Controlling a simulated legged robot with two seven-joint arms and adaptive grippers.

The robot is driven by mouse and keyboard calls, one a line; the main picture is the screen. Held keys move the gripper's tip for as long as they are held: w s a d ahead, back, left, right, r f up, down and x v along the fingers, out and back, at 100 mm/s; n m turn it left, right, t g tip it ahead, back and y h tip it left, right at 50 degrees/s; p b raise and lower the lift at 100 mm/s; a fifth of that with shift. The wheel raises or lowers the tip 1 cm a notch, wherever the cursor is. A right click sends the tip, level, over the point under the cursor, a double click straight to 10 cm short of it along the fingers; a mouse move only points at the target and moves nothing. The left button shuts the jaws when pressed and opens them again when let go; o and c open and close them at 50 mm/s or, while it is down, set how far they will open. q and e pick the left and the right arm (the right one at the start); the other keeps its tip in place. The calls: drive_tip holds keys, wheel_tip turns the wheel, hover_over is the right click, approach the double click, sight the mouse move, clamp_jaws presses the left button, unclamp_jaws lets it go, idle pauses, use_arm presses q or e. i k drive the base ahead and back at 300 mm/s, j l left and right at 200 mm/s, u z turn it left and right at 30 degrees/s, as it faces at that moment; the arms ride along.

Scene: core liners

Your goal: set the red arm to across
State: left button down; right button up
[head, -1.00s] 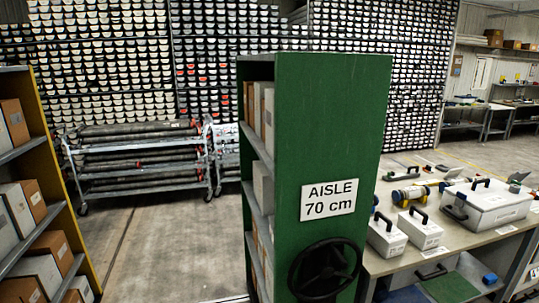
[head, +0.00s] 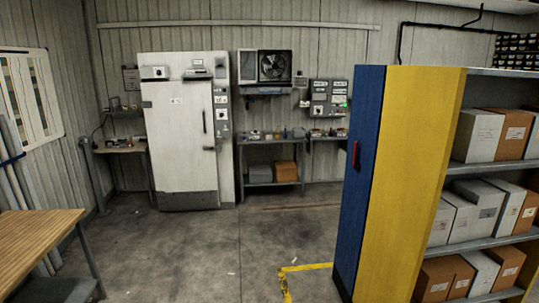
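A small red handle-like piece (head: 355,154) is on the narrow blue end panel (head: 361,185) of the shelf unit at the right. It stands upright, along the panel. I cannot tell for sure whether it is the red arm of the task. No other clearly red arm shows. Neither of my grippers is in view.
A yellow panel (head: 410,180) adjoins the blue one, with shelves of boxes (head: 478,215) to its right. A white cold-room door (head: 180,130) and a control box (head: 328,98) are at the back wall. A wooden table (head: 35,235) is at left. The middle floor is open.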

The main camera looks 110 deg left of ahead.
sight(354, 163)
drive_tip(key=u, duration=2.95)
drive_tip(key=i+j+z, duration=0.3)
drive_tip(key=i+j, duration=0.2)
drive_tip(key=i, duration=0.7)
drive_tip(key=i+j+z, duration=0.3)
drive_tip(key=i+j, duration=0.45)
drive_tip(key=i, duration=0.4)
drive_tip(key=i+j+z, duration=0.25)
drive_tip(key=i+j, duration=0.75)
drive_tip(key=i, duration=0.1)
